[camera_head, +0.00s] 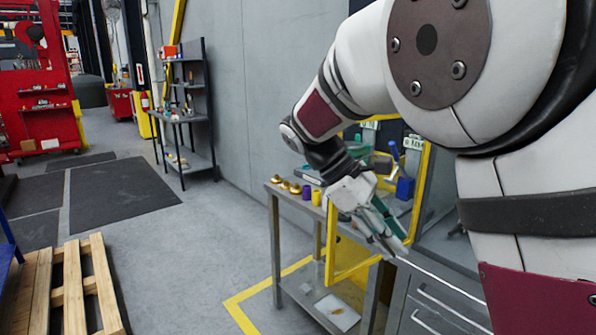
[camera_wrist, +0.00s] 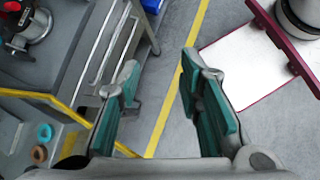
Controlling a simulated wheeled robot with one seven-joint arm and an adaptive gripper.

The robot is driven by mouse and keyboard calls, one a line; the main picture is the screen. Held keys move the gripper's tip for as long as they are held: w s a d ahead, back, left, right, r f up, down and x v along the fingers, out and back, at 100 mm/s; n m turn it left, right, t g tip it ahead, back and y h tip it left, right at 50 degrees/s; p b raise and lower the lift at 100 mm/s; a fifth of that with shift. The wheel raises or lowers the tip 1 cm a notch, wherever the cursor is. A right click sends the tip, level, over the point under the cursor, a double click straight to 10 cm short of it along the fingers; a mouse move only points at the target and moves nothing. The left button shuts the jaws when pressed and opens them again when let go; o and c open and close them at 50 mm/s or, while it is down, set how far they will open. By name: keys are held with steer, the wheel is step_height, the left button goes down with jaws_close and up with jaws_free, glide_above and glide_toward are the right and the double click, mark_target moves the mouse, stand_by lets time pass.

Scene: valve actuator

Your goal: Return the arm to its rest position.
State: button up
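My gripper (camera_head: 378,228) hangs at the end of my arm in front of the workbench, tilted down and to the right. In the wrist view my gripper (camera_wrist: 160,98) shows two green-padded fingers spread wide, with bare floor visible between them. It holds nothing. My white arm fills the right side of the head view and hides part of the bench behind it.
A yellow frame (camera_head: 345,255) stands close by my gripper. A wooden pallet (camera_head: 75,295) lies at lower left. The floor between is clear.

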steer(key=s+d+m+t+y, duration=0.3)
steer(key=s+m+t+y, duration=0.4)
steer(key=s, duration=1.5)
steer(key=m, duration=0.4)
steer(key=shift+f+y, duration=0.15)
steer(key=shift+y, duration=0.25)
